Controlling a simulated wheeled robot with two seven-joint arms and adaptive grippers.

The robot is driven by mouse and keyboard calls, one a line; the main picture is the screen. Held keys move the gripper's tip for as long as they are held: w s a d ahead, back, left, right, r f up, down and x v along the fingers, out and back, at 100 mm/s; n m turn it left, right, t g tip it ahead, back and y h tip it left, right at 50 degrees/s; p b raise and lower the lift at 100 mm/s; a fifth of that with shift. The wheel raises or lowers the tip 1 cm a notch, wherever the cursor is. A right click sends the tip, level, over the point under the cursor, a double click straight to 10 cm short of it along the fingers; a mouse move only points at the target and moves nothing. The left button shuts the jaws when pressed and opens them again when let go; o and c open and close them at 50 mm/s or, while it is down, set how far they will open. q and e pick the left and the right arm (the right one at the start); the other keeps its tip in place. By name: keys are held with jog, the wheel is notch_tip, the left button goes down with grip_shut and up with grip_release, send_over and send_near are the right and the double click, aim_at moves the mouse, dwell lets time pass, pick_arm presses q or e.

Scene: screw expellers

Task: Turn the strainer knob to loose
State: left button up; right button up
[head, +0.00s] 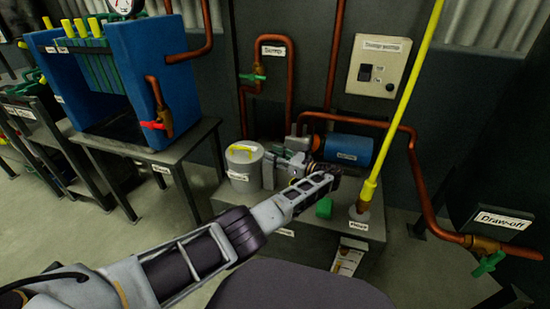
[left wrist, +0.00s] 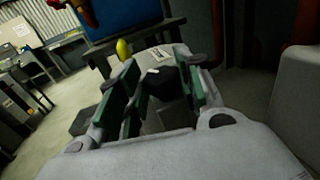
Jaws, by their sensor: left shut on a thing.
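My left arm reaches over the grey stand, and its hand bends back to the left at the wrist. My left gripper (head: 283,160) is beside the grey pot with a yellow handle (head: 243,166). In the left wrist view its green-padded fingers stand on both sides of a dark round knob (left wrist: 165,82) and are shut on it. The knob is partly hidden by the fingers, and its label cannot be read. The yellow handle (left wrist: 123,50) shows just beyond the left finger. My right gripper is not in view.
A blue motor (head: 346,149) and copper pipes stand close behind the hand. A blue press on a table (head: 165,153) stands left. The floor between is clear.

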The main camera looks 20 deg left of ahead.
pick_arm(q)
jog(key=o, duration=1)
jog(key=shift+o, duration=0.2)
jog(key=v, duration=0.7)
jog(key=shift+d, duration=0.2)
jog(key=shift+s, duration=0.1)
